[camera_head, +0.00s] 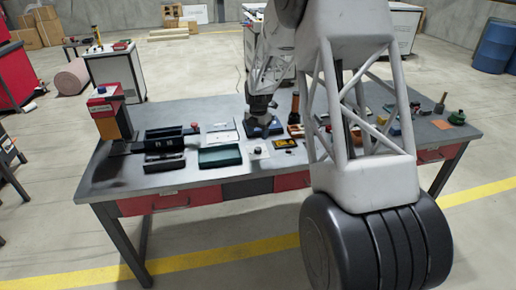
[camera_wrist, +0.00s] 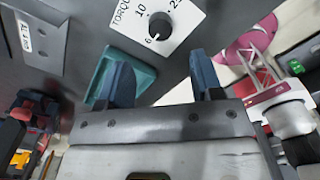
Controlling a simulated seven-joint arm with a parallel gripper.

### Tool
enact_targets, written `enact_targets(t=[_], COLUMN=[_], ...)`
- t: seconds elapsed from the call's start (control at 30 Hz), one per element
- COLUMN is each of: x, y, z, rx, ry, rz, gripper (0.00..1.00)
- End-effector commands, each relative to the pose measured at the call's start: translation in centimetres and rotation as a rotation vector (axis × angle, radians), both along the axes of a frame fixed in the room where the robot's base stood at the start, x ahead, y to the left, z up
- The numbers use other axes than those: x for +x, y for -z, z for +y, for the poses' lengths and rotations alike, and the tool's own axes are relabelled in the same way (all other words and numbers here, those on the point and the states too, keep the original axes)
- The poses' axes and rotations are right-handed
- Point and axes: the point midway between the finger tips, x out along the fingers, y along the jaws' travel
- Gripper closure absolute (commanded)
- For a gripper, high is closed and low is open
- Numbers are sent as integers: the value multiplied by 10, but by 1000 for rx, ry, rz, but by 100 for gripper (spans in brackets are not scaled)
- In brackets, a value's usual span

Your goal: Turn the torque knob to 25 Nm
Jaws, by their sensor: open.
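The torque knob (camera_wrist: 160,27) is a dark round knob on a white dial plate (camera_wrist: 178,40) at the top of the wrist view. The plate reads "TORQU", with 6, 10 and a cut-off number starting with 2. A pale mark shows at the knob's lower edge, near the 6. My gripper (camera_wrist: 158,66) is open, with its two blue fingers spread wide and nothing between them. The knob lies beyond the fingertips, apart from them.
A teal block (camera_wrist: 140,75) sits behind the left finger in the wrist view. In the head view, dark trays (camera_head: 165,162) and a green box (camera_head: 220,157) lie left on the table (camera_head: 120,178). A yellow-black item (camera_head: 285,143) and several tools lie right.

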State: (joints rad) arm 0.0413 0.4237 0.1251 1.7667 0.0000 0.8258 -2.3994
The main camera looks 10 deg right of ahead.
Motion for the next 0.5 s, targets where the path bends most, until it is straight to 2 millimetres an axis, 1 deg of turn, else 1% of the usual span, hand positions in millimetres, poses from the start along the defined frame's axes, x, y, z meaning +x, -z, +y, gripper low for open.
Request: enact_targets(t=[0.27, 0.37, 0.5], x=[0, 0, -1], y=[3, 9, 21], z=[0, 0, 0], rx=[0, 0, 0], ry=[1, 1, 2], rz=[1, 1, 3], gripper=[40, 40, 40])
